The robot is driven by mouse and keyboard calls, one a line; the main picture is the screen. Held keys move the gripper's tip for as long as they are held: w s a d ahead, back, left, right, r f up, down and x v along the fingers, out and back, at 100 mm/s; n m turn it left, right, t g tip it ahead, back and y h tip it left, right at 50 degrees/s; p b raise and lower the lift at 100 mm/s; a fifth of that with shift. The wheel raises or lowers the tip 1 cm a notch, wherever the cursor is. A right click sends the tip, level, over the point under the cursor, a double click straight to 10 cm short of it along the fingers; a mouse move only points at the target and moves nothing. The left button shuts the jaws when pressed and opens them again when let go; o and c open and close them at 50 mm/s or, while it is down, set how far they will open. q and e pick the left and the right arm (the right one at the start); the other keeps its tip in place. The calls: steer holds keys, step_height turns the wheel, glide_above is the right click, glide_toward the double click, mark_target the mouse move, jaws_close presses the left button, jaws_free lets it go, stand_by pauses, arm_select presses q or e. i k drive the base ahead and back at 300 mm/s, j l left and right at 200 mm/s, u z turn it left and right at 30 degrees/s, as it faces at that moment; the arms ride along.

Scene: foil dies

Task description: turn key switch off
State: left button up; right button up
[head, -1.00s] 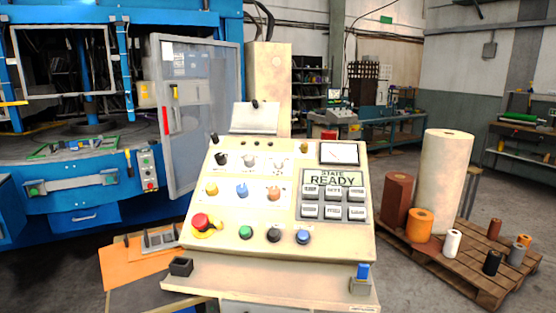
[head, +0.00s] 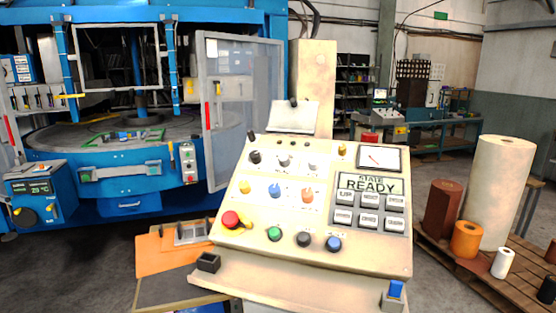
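A beige control panel (head: 262,257) stands in front of me with its sloped face toward me. A small brass-coloured part (head: 342,149) sits at its top, left of the gauge (head: 379,158). The top row has a black knob (head: 255,157) and two grey knobs (head: 284,160). Below are yellow (head: 244,187), blue (head: 275,190) and orange (head: 307,195) controls. Which one is the key switch, and its position, I cannot tell at this size. The display (head: 371,185) reads STATE READY. Neither gripper is in view.
A red mushroom button (head: 230,219) and green, black and blue buttons (head: 333,244) line the panel's lower part. A blue machine (head: 125,200) with an open clear door (head: 240,110) stands behind left. A pallet (head: 480,285) with rolls is at right. Bare floor shows at lower left.

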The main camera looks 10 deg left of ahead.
mark_target(314, 162)
steer(key=i+l+u, duration=0.25)
steer(key=l, duration=0.15)
steer(key=l+u, duration=0.25)
steer(key=l, duration=0.2)
steer(key=i+l+u, duration=0.1)
steer(key=l, duration=0.8)
steer(key=i+l, duration=0.1)
steer(key=l, duration=0.75)
steer(key=u, duration=0.05)
